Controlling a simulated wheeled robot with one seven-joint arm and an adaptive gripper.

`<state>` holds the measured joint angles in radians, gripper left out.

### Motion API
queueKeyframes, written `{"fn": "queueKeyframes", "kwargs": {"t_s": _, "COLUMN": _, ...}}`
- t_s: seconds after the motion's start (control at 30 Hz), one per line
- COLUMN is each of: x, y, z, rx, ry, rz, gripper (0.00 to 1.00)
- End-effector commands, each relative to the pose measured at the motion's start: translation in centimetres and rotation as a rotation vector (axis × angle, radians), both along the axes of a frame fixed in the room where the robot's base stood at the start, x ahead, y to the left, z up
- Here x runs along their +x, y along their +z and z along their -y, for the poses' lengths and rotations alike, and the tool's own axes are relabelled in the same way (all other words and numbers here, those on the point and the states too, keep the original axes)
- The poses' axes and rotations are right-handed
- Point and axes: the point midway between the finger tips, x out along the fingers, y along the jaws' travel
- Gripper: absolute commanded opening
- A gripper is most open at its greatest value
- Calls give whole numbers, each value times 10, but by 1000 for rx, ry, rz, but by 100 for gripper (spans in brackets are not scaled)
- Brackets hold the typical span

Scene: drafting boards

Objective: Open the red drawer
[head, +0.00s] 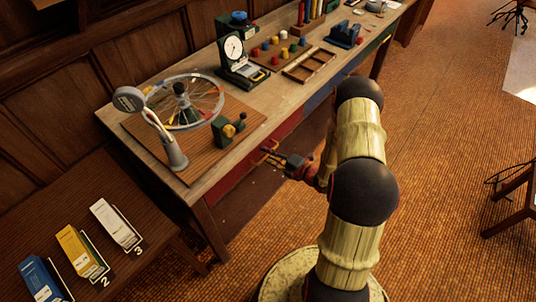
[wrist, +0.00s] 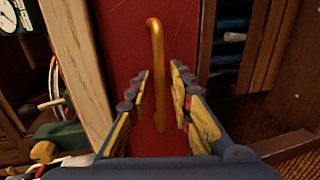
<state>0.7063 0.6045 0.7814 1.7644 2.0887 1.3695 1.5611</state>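The red drawer (head: 238,175) is in the long side of the wooden table, below its top, in the head view. Its front looks flush with the table side. In the wrist view the red front (wrist: 110,45) fills the middle. Its brass bar handle (wrist: 157,60) stands out from the front. My gripper (head: 271,158) is at the handle in the head view. In the wrist view my gripper (wrist: 160,72) is open, with one finger on each side of the handle and a gap to each.
The table top (head: 270,100) carries a wheel (head: 190,100) on a board, a lamp (head: 160,125), a dial gauge (head: 235,55) and several coloured pegs. A blue drawer front (head: 318,98) is beside the red one.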

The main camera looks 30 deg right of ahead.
Motion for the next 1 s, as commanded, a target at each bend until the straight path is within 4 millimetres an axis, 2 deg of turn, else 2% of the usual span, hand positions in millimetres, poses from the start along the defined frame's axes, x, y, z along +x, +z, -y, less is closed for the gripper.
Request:
{"fn": "queueKeyframes", "kwargs": {"t_s": 0.33, "x": 0, "y": 0, "z": 0, "rx": 0, "ry": 0, "rz": 0, "gripper": 0}}
{"fn": "queueKeyframes", "kwargs": {"t_s": 1.0, "x": -1, "y": -1, "z": 0, "rx": 0, "ry": 0, "rz": -1, "gripper": 0}}
